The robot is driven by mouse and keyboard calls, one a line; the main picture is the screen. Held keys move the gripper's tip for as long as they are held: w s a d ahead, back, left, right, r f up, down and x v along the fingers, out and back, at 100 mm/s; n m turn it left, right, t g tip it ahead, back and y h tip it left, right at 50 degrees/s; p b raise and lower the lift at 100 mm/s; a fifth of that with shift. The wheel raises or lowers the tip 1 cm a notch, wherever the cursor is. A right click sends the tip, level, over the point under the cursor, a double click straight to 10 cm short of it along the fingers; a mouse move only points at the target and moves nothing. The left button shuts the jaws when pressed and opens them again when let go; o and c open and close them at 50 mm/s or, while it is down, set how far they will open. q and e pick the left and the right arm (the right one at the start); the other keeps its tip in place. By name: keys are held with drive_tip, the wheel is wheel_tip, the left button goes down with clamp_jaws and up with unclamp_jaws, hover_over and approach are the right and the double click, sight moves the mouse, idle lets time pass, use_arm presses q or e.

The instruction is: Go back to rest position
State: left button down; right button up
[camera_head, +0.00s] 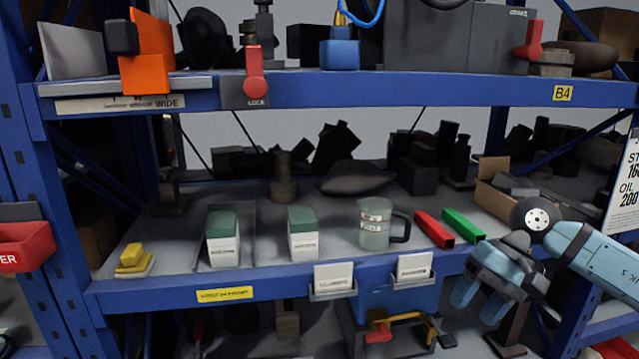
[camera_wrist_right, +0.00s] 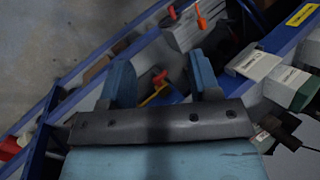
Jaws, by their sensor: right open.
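My right gripper (camera_head: 480,302) comes in from the right in the head view, at the front edge of the middle shelf (camera_head: 180,275). Its two light-blue fingers are apart and nothing is between them. In the right wrist view my right gripper (camera_wrist_right: 160,85) also shows spread fingers with a gap between. A red bar (camera_head: 434,228) and a green bar (camera_head: 463,226) lie on the shelf just beyond the gripper, apart from it. My left gripper is not in the head view.
Two green-and-white boxes (camera_head: 223,238) (camera_head: 303,232) and a grey mug (camera_head: 375,225) stand on the shelf. A yellow block (camera_head: 132,255) lies at its left. Below is a blue bin (camera_head: 400,302) with tools. A cardboard box (camera_head: 494,190) is at right. The blue rack encloses the shelves.

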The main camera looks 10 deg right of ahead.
drive_tip(key=s+a+f+m+t+y+p, duration=0.1)
drive_tip(key=s+a+m+t+y+p, duration=0.15)
drive_tip(key=a+m+y, duration=0.7)
drive_tip(key=s+a+f+m+t+y+p, duration=0.1)
drive_tip(key=s+a+m+t+y+p, duration=0.15)
drive_tip(key=a+m+y, duration=0.7)
drive_tip(key=s+d+f+n+t+h+p, duration=0.1)
drive_tip(key=s+d+f+n+t+h, duration=0.1)
drive_tip(key=s+f+n+h, duration=0.3)
drive_tip(key=s+d+f+n+t+h+p, duration=0.1)
drive_tip(key=s+d+f+n+t+h, duration=0.2)
drive_tip(key=f+n+h, duration=0.6)
drive_tip(key=s+d+f+n+t+h+p, duration=0.1)
drive_tip(key=s+d+f+n+t+h, duration=0.1)
drive_tip(key=s+f+n+h, duration=0.5)
wheel_tip(320, 180, down, 6)
drive_tip(key=d+n+h, duration=0.1)
drive_tip(key=n, duration=0.2)
drive_tip(key=shift+s+r, duration=0.15)
drive_tip(key=shift+s, duration=0.1)
